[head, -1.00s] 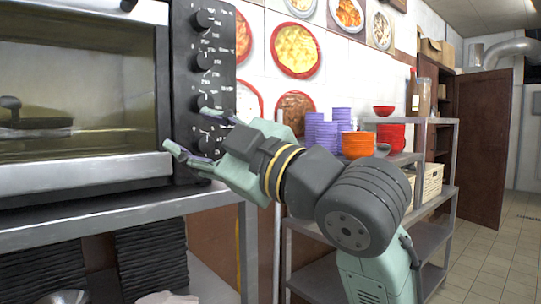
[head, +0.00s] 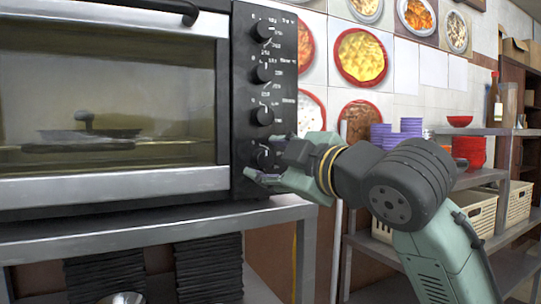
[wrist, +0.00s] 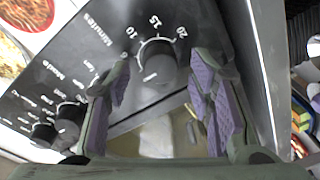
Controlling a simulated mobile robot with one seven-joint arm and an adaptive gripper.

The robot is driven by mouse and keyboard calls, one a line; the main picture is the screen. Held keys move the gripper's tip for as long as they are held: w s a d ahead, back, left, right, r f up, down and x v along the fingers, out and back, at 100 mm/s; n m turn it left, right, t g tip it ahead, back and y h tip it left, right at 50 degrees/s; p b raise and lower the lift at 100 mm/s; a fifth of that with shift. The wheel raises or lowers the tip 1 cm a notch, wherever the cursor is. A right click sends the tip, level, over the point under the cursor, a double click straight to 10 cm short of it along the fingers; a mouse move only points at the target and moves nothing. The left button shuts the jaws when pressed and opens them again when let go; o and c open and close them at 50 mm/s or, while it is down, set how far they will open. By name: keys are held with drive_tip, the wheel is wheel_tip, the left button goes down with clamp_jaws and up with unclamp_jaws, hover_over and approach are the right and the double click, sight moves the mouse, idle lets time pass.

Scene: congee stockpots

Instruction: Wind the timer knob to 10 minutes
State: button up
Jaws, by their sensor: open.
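The timer knob is the lowest black knob (head: 264,157) on the oven's control panel, partly hidden by my gripper in the head view. In the wrist view the timer knob (wrist: 157,62) sits under a "Minutes" label, with 10, 15 and 20 printed along its upper side. A white mark shows on its lower-left part, away from the 10. My gripper (head: 264,163) is open at the panel. In the wrist view its purple-padded fingers (wrist: 162,75) stand on either side of the knob, with visible gaps; I see no clear contact.
The black control panel (head: 283,60) carries more knobs above the timer. The oven (head: 110,184) stands on a metal shelf (head: 150,233), with dark stacked trays below. Another rack (head: 490,178) at right holds bowls and crates. The wall bears food pictures.

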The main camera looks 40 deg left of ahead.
drive_tip(key=shift+w+a, duration=0.1)
drive_tip(key=shift+a, duration=0.2)
drive_tip(key=shift+c, duration=0.5)
clamp_jaws()
